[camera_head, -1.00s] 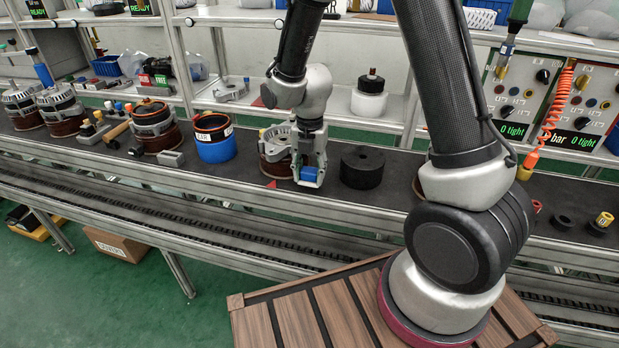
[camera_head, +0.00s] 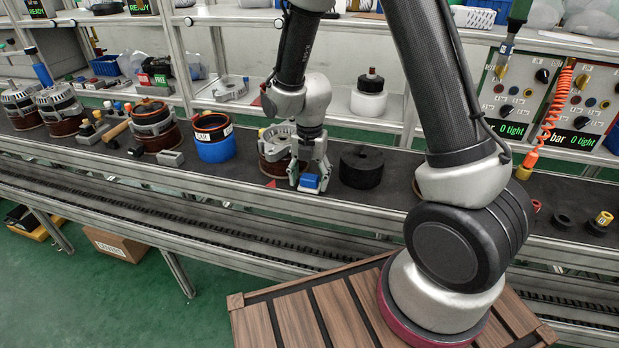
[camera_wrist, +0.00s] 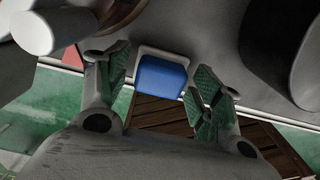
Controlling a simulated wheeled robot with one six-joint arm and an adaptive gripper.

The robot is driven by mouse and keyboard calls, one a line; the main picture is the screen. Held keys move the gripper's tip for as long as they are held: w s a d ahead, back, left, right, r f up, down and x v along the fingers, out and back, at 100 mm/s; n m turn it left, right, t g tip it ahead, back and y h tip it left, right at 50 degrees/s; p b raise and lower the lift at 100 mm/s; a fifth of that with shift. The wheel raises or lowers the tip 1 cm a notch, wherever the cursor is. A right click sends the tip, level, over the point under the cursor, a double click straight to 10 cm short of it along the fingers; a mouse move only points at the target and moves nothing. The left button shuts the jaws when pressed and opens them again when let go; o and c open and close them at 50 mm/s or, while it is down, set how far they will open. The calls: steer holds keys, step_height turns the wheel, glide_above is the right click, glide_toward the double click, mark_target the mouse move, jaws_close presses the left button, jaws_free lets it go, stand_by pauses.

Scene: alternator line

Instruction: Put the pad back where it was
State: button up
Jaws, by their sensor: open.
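The pad is a blue block on a pale base (camera_head: 310,181), lying on the dark bench top near its front edge. My gripper (camera_head: 309,182) is directly above and around it, pointing down with its fingers spread. In the wrist view the blue pad (camera_wrist: 161,76) sits between the two green-faced fingers (camera_wrist: 158,92), with a gap on each side. The gripper is open and holds nothing. I cannot tell exactly how far the fingertips are above the bench.
A silver-and-copper alternator part (camera_head: 275,150) stands close left of my gripper, and a black cylinder (camera_head: 361,167) close right. A blue container (camera_head: 214,140) is farther left. A red marking (camera_head: 271,184) lies near the bench's front edge. Shelves stand behind.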

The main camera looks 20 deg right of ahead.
mark_target(310, 177)
steer(key=s+d+r+m, duration=0.1)
steer(key=d+r+m, duration=0.1)
steer(key=r, duration=0.4)
steer(key=s+d+r+m+t, duration=0.1)
steer(key=r+m, duration=0.2)
steer(key=r, duration=0.4)
steer(key=s+d+r+m, duration=0.2)
steer(key=r, duration=0.4)
steer(key=s+d+r+m+t, duration=0.1)
steer(key=s+d+r+m, duration=0.3)
steer(key=s+m, duration=0.4)
steer(key=s+d+r+m+t, duration=0.2)
steer(key=s+d+r+m, duration=0.3)
steer(key=s+m, duration=0.4)
steer(key=d+m, duration=0.1)
steer(key=m, duration=0.4)
